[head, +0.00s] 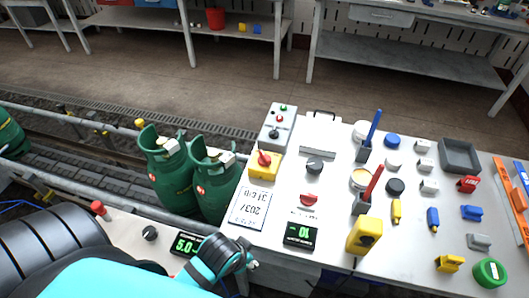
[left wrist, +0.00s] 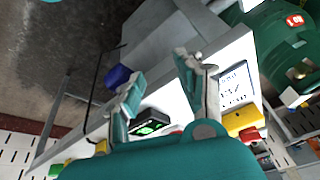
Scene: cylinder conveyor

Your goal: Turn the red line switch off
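A red lever (head: 373,183) stands tilted up from a grey base (head: 361,204) on the white panel table in the head view. A blue lever (head: 373,128) in a similar base stands behind it. A yellow box (head: 262,171) with a red rotary knob (head: 264,158) sits at the panel's left edge. I cannot tell for certain which is the red line switch. My left gripper (left wrist: 158,88) is open and empty in the left wrist view; its teal body shows at the bottom of the head view, left of the levers and apart from them. My right gripper is not in view.
Green gas cylinders (head: 168,178) stand left of the panel. A display reading 01 (head: 300,236), a printed sign (head: 250,206), a yellow block (head: 364,235) and a red half-round knob (head: 308,199) are on the panel. Several small coloured parts crowd its right side.

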